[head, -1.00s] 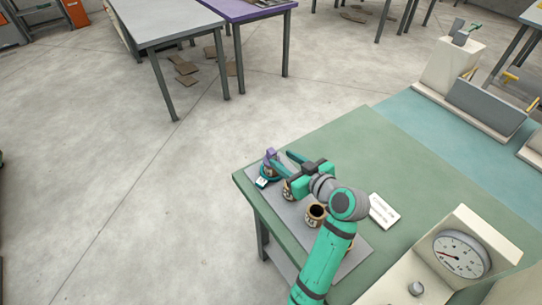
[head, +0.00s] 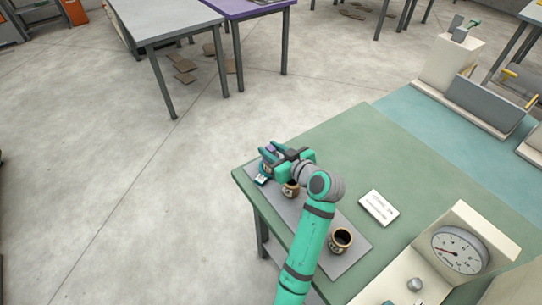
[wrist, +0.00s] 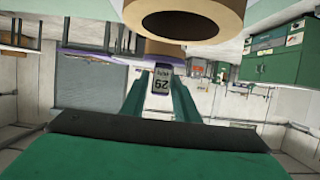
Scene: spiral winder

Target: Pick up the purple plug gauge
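The purple plug gauge (head: 271,148) stands at the far left end of the grey mat, only its top showing in the head view. In the wrist view its purple-edged label (wrist: 161,77), marked 62, shows between the fingers. My gripper (head: 271,157) reaches around it with one finger on each side. In the wrist view the fingers (wrist: 160,85) are apart, with a narrow gap visible beside the label, so it looks open. The gauge's lower part is hidden by the gripper and a tan ring.
A tan cup-like ring (head: 291,189) sits just under my wrist; another (head: 341,240) stands nearer on the grey mat (head: 344,262). A white card (head: 379,208) and a dial gauge (head: 460,250) are to the right. The green table's (head: 350,140) far part is clear.

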